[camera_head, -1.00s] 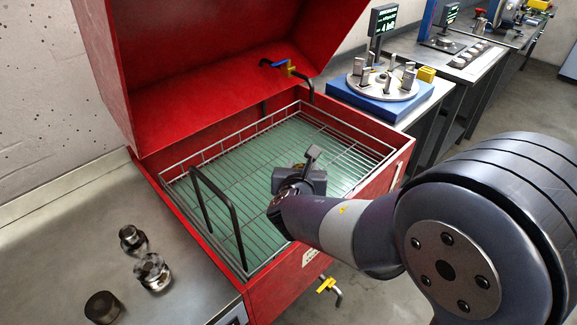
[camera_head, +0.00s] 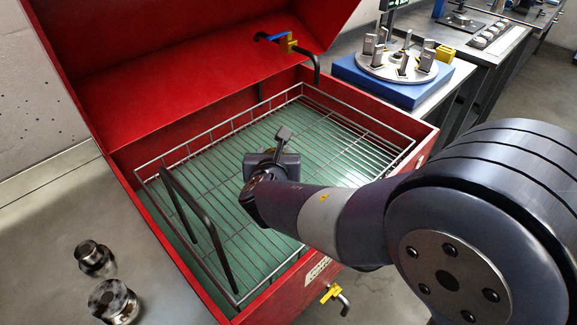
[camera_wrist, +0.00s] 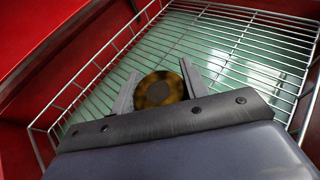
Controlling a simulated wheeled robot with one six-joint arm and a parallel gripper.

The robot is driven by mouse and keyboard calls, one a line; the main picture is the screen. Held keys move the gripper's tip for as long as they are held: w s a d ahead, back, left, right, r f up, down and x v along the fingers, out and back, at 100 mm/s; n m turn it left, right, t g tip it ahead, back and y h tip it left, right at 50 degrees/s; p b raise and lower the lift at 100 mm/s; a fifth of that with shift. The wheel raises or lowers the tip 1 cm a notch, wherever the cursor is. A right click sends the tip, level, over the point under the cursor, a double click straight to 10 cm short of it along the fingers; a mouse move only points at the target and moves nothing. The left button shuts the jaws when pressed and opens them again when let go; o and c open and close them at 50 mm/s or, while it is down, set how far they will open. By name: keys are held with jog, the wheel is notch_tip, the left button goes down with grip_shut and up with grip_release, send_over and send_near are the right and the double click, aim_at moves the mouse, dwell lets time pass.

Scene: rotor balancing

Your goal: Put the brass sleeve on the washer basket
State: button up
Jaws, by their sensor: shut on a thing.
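The brass sleeve (camera_wrist: 159,90) shows in the wrist view as a round brown-gold piece with a dark centre, between the two fingers of my gripper (camera_wrist: 157,84). My gripper is shut on it. In the head view my gripper (camera_head: 273,158) is over the middle of the washer basket, and the sleeve is hidden there. The washer basket (camera_head: 340,112) is a wire tray with a raised rim and a dark handle, set inside the red washer; it also shows in the wrist view (camera_wrist: 245,30). I cannot tell whether the sleeve touches the wires.
The red washer (camera_head: 375,100) has its lid open at the back. A blue-handled valve (camera_head: 277,38) hangs inside. Metal parts (camera_head: 114,300) stand on the left bench. A blue balancing stand (camera_head: 390,80) is at the upper right. The basket's wires look clear around my gripper.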

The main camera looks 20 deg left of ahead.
jog(key=shift+w+f+b, duration=0.2)
jog(key=shift+f+b, duration=0.25)
jog(key=shift+f, duration=0.4)
notch_tip(320, 180, down, 10)
jog(key=b, duration=0.2)
jog(key=shift+b, duration=0.35)
jog(key=shift+f, duration=0.15)
jog(key=o, duration=1.3)
jog(key=shift+s+r, duration=0.1)
jog(key=shift+r, duration=0.2)
jog(key=p+v, duration=0.1)
jog(key=v, duration=1)
jog(key=shift+s, duration=0.4)
jog(key=shift+r, duration=0.1)
